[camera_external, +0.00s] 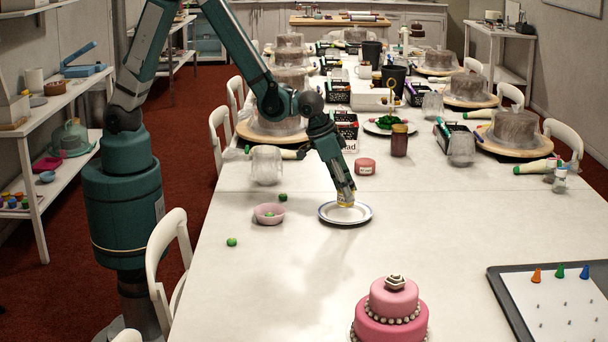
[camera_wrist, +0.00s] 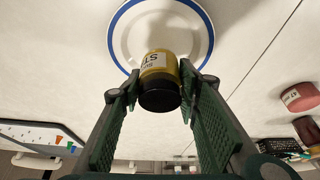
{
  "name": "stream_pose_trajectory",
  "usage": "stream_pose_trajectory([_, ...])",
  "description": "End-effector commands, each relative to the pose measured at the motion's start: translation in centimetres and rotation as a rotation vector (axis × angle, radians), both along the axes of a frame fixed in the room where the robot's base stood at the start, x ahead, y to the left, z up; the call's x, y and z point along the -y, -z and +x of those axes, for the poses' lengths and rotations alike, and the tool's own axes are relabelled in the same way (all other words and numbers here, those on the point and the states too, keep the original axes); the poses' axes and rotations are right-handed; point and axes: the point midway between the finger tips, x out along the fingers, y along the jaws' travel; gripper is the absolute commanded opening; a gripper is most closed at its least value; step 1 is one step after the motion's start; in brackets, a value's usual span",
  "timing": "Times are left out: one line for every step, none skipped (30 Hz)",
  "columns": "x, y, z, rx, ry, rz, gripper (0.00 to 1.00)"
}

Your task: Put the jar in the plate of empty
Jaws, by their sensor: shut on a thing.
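A jar (camera_wrist: 157,66) with a yellow body, a pale label and a dark end is between my gripper's fingers in the wrist view. My gripper (camera_external: 345,196) is shut on the jar, over the plate in the external view. The plate (camera_external: 326,216) is white with a blue rim and holds nothing else that I can see. It also shows behind the jar in the wrist view (camera_wrist: 123,40). I cannot tell whether the jar touches the plate. My fingers partly hide the jar in the external view (camera_external: 346,204).
A pink cake (camera_external: 391,314) is at the front. The table between the plate and cake is clear.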

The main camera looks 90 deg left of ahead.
Motion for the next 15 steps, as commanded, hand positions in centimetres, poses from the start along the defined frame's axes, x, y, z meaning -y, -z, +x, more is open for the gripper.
stream_pose_trajectory([0.0,0.0,0.0,0.0,0.0,0.0,0.19])
stream_pose_trajectory([0.0,0.0,0.0,0.0,0.0,0.0,0.19])
stream_pose_trajectory([0.0,0.0,0.0,0.0,0.0,0.0,0.19])
stream_pose_trajectory([0.0,0.0,0.0,0.0,0.0,0.0,0.19])
stream_pose_trajectory([0.0,0.0,0.0,0.0,0.0,0.0,0.19])
stream_pose_trajectory([0.0,0.0,0.0,0.0,0.0,0.0,0.19])
stream_pose_trajectory([0.0,0.1,0.0,0.0,0.0,0.0,0.19])
stream_pose_trajectory([0.0,0.2,0.0,0.0,0.0,0.0,0.19])
stream_pose_trajectory([0.0,0.5,0.0,0.0,0.0,0.0,0.19])
stream_pose_trajectory([0.0,0.7,0.0,0.0,0.0,0.0,0.19])
stream_pose_trajectory([0.0,1.0,0.0,0.0,0.0,0.0,0.19])
stream_pose_trajectory([0.0,1.4,0.0,0.0,0.0,0.0,0.19])
stream_pose_trajectory([0.0,1.7,0.0,0.0,0.0,0.0,0.19])
stream_pose_trajectory([0.0,2.0,0.0,0.0,0.0,0.0,0.19])
stream_pose_trajectory([0.0,2.4,0.0,0.0,0.0,0.0,0.19])
